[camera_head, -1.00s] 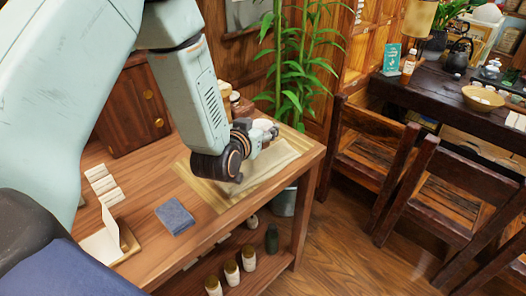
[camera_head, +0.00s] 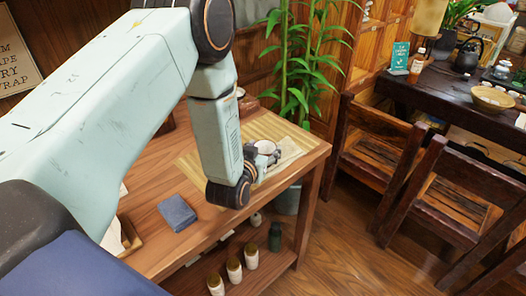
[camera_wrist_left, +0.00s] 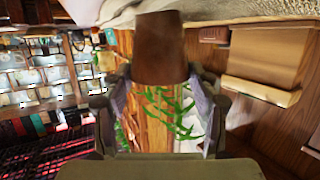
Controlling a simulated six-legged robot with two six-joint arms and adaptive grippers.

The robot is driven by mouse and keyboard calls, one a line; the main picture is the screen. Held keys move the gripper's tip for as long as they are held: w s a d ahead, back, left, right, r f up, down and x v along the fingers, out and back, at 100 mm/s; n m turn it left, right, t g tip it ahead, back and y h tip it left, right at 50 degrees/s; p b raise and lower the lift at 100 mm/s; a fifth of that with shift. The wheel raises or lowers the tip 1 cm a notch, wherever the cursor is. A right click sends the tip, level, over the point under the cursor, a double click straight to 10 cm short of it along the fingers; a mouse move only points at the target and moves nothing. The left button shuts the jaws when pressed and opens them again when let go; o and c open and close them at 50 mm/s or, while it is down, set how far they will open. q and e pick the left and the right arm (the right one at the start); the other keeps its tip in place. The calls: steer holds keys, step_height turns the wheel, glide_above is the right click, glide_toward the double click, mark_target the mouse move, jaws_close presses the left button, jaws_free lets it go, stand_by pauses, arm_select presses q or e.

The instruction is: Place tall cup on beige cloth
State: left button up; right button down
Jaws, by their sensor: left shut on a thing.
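My left gripper (camera_head: 270,156) is over the beige cloth (camera_head: 286,154) near the table's right end. It is shut on the tall cup, whose pale round top (camera_head: 266,146) shows at the fingers. In the left wrist view the cup (camera_wrist_left: 160,50) is brown and sits between the two fingers (camera_wrist_left: 160,100). The cloth (camera_wrist_left: 225,14) shows along the top of that view, close to the cup's end. I cannot tell whether the cup touches it. My forearm hides part of the cloth in the head view. My right gripper is not in view.
The cloth lies on a yellowish mat (camera_head: 190,168) on the wooden table (camera_head: 150,205). A folded blue-grey cloth (camera_head: 177,212) lies nearer the front. Several jars (camera_head: 234,270) stand on the lower shelf. A plant (camera_head: 300,70) rises behind the table; wooden chairs (camera_head: 375,150) stand to the right.

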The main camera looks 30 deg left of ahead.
arm_select(q)
steer(key=shift+s+a+f, duration=0.15)
steer(key=shift+s+f, duration=0.05)
steer(key=shift+f, duration=0.2)
steer(key=shift+s+d+f+b, duration=0.2)
steer(key=shift+f+b, duration=0.25)
steer(key=shift+f, duration=0.05)
jaws_close()
steer(key=o, duration=1.2)
jaws_free()
steer(key=shift+w+r+p, duration=0.1)
steer(key=shift+r+p, duration=0.2)
steer(key=v, duration=0.8)
steer(key=r+v, duration=0.1)
steer(key=v, duration=0.3)
steer(key=shift+w+p, duration=0.15)
steer(key=shift+p, duration=0.15)
